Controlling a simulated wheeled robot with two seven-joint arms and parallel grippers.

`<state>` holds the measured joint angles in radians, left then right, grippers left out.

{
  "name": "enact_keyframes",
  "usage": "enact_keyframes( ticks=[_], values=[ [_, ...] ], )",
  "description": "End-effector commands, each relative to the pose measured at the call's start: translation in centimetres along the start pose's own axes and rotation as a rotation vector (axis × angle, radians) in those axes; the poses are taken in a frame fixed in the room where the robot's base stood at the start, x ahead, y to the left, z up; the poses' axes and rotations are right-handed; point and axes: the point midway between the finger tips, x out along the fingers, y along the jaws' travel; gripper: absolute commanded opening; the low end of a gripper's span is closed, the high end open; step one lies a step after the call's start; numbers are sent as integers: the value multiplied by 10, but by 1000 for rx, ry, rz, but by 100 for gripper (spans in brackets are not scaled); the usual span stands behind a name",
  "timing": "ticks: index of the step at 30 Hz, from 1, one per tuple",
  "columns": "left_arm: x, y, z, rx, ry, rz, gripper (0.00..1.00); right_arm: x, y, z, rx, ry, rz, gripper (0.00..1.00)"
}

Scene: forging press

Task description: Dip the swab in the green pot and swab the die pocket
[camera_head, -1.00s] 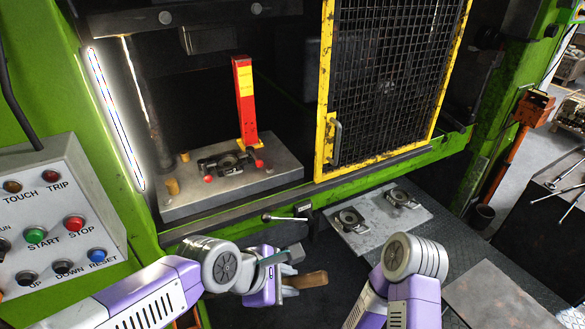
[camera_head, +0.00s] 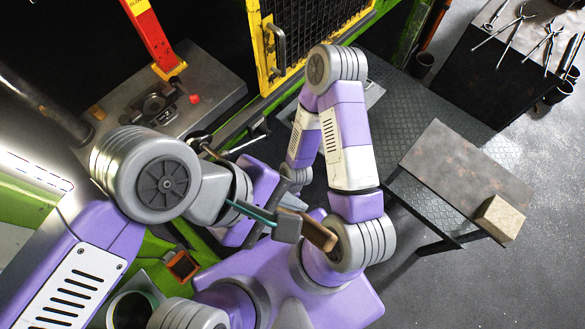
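My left gripper (camera_head: 284,226) is in the middle, seen from above and partly covered by its own wrist. It appears shut on the brown wooden handle of the swab (camera_head: 319,234), which sticks out to the right. The swab's head cannot be made out. The die (camera_head: 154,104), with its pocket, sits on the grey press bed at the upper left, apart from the gripper and small in view. A round pot with a dark opening (camera_head: 132,309) is at the lower left edge, partly covered; its colour is unclear. My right arm is folded at the centre; its gripper is hidden.
A red and yellow post (camera_head: 148,34) stands behind the die, and a yellow-framed mesh guard (camera_head: 268,54) is to its right. A table (camera_head: 465,165) with a tan block (camera_head: 499,218) stands right. Tongs lie at the upper right.

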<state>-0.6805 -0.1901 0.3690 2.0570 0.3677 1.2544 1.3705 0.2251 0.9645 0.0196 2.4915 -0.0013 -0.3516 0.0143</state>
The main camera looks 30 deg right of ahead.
Motion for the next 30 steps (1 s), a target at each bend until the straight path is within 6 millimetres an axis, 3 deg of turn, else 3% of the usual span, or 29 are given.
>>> enact_keyframes(
  ticks=[30],
  values=[
    [-31,14,-120,-3,1,1,0,10,4,-1,0,1,0,61]
  ],
)
